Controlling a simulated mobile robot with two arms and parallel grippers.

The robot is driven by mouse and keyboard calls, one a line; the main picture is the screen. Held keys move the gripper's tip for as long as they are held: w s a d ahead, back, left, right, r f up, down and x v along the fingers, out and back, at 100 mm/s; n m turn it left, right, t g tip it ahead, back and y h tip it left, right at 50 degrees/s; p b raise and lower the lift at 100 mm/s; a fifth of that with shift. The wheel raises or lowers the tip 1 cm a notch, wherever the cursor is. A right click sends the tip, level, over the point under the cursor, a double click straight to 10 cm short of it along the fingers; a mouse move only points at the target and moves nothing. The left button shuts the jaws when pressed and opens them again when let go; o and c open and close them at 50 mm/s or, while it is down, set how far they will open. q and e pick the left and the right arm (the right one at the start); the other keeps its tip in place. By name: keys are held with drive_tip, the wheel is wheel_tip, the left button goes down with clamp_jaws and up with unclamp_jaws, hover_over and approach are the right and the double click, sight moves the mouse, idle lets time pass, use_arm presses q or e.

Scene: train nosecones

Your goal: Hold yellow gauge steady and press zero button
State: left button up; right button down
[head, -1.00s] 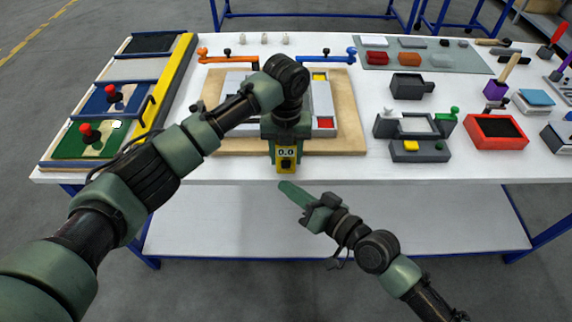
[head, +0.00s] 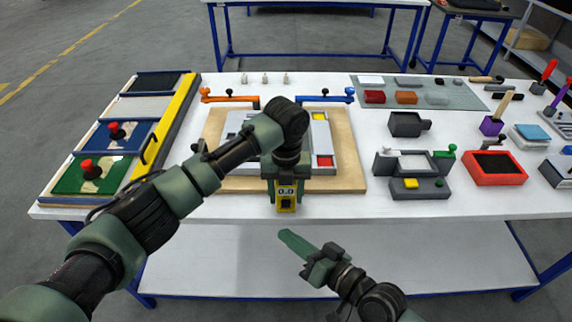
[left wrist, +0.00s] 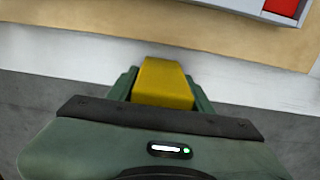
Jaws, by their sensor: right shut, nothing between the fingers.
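The yellow gauge (head: 286,205) hangs upright in my left gripper (head: 285,184), just at the table's front edge. Its small display reads 0.0 above a dark square button. In the left wrist view the gauge's yellow top (left wrist: 163,83) sits between the green fingers (left wrist: 163,92), which are shut on it. My right gripper (head: 299,243) is shut and empty, in front of and below the table edge. Its green fingers point up and left toward the gauge, with a clear gap between them.
Behind the gauge a wooden board (head: 353,178) bears a grey frame with orange and blue clamps (head: 325,97). A rack with green and blue panels (head: 92,176) stands at the left. A grey fixture (head: 419,188) and red tray (head: 495,168) stand at the right. A lower shelf (head: 420,262) lies below.

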use_arm(q)
drive_tip(key=shift+o, duration=1.3)
drive_tip(key=shift+r, duration=0.1)
